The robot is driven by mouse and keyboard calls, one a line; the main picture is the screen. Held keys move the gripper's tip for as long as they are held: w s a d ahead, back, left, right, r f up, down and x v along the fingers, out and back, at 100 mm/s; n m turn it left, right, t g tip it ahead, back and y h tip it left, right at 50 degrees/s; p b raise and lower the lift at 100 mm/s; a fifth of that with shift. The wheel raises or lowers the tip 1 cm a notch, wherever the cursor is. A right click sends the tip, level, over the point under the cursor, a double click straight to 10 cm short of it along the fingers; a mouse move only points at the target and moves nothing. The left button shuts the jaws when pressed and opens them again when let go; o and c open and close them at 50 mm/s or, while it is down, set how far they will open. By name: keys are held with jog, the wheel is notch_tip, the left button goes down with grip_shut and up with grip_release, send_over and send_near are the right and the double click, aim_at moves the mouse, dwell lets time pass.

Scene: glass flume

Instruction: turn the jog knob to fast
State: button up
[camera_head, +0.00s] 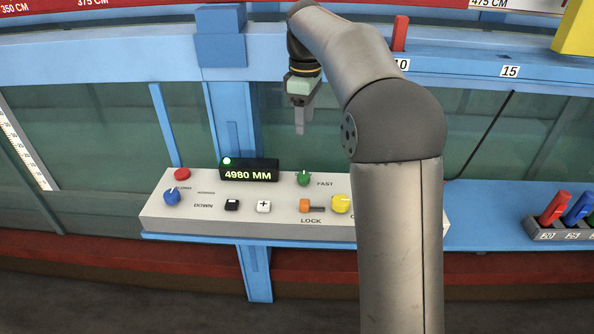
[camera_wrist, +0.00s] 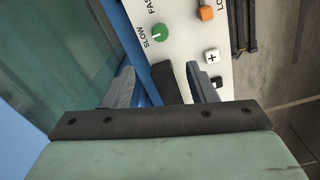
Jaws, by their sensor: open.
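The jog knob is the green round knob (camera_head: 304,178) on the white control panel (camera_head: 270,224), with FAST printed to its right in the head view. In the wrist view the green knob (camera_wrist: 160,33) lies near the top, between the words SLOW and FAST. Its white mark points up in the head view, roughly between the two words as far as I can tell. My gripper (camera_head: 301,130) hangs above and behind the knob, pointing down. In the wrist view its two fingers (camera_wrist: 161,82) are apart and empty, and they do not touch the knob.
A black display box (camera_head: 249,171) reading 4980 MM stands left of the knob. An orange slider (camera_head: 306,205), a yellow knob (camera_head: 341,203), white (camera_head: 264,206) and black (camera_head: 232,205) buttons, a blue knob (camera_head: 172,197) and a red button (camera_head: 182,174) share the panel. My arm hides its right part.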

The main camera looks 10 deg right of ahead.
aim_at(304, 175)
notch_tip(304, 175, down, 16)
jog(key=shift+r, duration=0.1)
dwell(0.4)
jog(key=c, duration=1)
